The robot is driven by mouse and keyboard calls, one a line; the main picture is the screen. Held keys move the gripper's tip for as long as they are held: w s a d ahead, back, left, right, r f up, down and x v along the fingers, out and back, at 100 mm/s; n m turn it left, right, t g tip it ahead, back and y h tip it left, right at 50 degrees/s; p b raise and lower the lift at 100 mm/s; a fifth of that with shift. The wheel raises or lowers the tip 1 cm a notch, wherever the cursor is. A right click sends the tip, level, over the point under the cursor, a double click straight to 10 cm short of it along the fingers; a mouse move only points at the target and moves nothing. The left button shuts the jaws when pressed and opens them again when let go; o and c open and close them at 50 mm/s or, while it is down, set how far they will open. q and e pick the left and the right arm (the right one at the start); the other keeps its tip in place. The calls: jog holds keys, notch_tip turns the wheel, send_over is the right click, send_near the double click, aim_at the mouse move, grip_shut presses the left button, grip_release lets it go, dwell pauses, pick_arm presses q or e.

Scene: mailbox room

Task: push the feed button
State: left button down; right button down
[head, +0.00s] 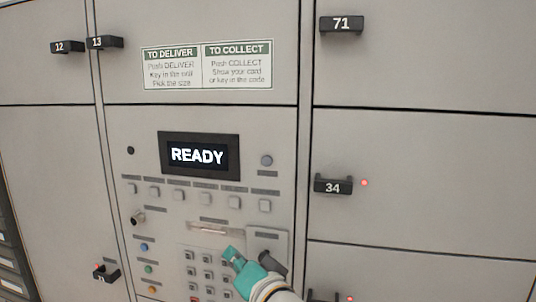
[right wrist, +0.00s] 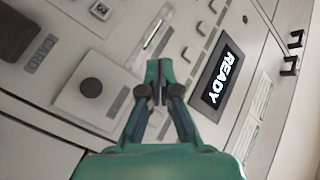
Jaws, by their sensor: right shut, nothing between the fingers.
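The control panel (head: 170,215) fills the middle of the head view, with a row of square buttons (head: 208,198) under its screen. Their labels are too small to read, so I cannot tell which one is the feed button. My right gripper (head: 232,256) is teal, shut and empty, in front of the panel between the keypad and a square plate. In the right wrist view its closed fingertips (right wrist: 158,68) point toward the panel near a slot (right wrist: 155,33). I cannot tell whether they touch it. My left gripper is not in view.
The screen (head: 199,156) reads READY. A keypad (head: 200,265) lies left of my right gripper, partly covered. A plate with a dark round knob (right wrist: 91,88) is beside the fingers.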

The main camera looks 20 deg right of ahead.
aim_at(267, 160)
jog(key=s+d+r+m+t, duration=0.1)
jog(key=s+r, duration=0.1)
jog(key=r, duration=0.6)
jog(key=s+d+r+m+t+p, duration=0.1)
jog(key=s+r+t, duration=0.1)
jog(key=r, duration=0.6)
jog(key=shift+s, duration=0.45)
jog(key=shift+w, duration=0.15)
jog(key=w+d+b, duration=0.1)
jog(key=w, duration=0.1)
jog(key=w+d+b, duration=0.3)
jog(key=w, duration=0.1)
jog(key=shift+w+d+f, duration=0.15)
jog(key=shift+w+d, duration=0.1)
jog(key=shift+w, duration=0.1)
jog(key=shift+w+d+b, duration=0.15)
jog(key=shift+w+b, duration=0.05)
jog(key=shift+b, duration=0.15)
